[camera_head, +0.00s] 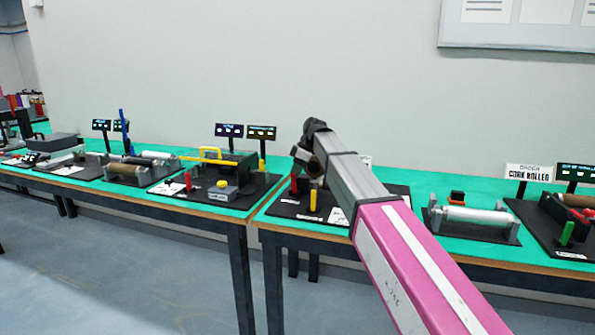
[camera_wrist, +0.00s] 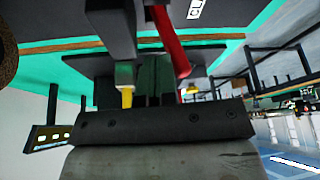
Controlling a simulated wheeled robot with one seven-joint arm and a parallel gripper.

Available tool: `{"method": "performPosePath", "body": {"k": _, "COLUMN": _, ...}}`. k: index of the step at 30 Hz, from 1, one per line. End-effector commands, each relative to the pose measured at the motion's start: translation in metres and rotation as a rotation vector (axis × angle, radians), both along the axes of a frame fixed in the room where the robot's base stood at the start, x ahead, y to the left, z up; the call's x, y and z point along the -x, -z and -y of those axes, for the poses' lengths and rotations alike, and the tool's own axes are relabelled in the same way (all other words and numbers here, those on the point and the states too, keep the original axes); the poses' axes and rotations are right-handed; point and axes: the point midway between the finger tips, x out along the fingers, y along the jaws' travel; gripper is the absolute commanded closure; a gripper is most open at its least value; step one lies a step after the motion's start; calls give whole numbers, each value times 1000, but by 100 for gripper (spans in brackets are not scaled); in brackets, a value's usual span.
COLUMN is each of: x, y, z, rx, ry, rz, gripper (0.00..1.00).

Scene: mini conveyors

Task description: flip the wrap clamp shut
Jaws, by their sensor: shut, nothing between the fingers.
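My gripper (camera_wrist: 154,88) is shut and empty; its dark fingers show above the screwed bar in the wrist view. In the head view my arm reaches over the middle station, and my gripper's dark end (camera_head: 308,152) is above its black base. A red lever (camera_wrist: 169,42) and a yellow-tipped post (camera_wrist: 126,82) stand on either side of the fingers in the wrist view. A white label beginning "CL" (camera_wrist: 195,8) is near the red lever, which may belong to the wrap clamp. I cannot tell how far the clamp is open, since my arm hides much of the station.
Green-topped tables (camera_head: 240,212) run along the wall. A station with a yellow handle (camera_head: 208,150) is to the left. The floor in front is clear.

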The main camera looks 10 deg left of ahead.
Motion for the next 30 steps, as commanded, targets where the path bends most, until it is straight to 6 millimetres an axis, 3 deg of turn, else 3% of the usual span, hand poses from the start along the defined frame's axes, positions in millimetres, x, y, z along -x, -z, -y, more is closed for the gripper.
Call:
{"method": "performPosePath", "body": {"k": 3, "x": 13, "y": 1, "z": 1, "rx": 7, "ry": -1, "rz": 94, "gripper": 100}}
{"method": "performPosePath", "body": {"k": 8, "x": 21, "y": 1, "z": -1, "rx": 6, "ry": 0, "rz": 86, "gripper": 100}}
{"method": "performPosePath", "body": {"k": 18, "x": 49, "y": 10, "z": -1, "rx": 30, "ry": -2, "rz": 374, "gripper": 100}}
{"method": "performPosePath", "body": {"k": 30, "x": 69, "y": 26, "z": -4, "rx": 54, "ry": -1, "rz": 689, "gripper": 100}}
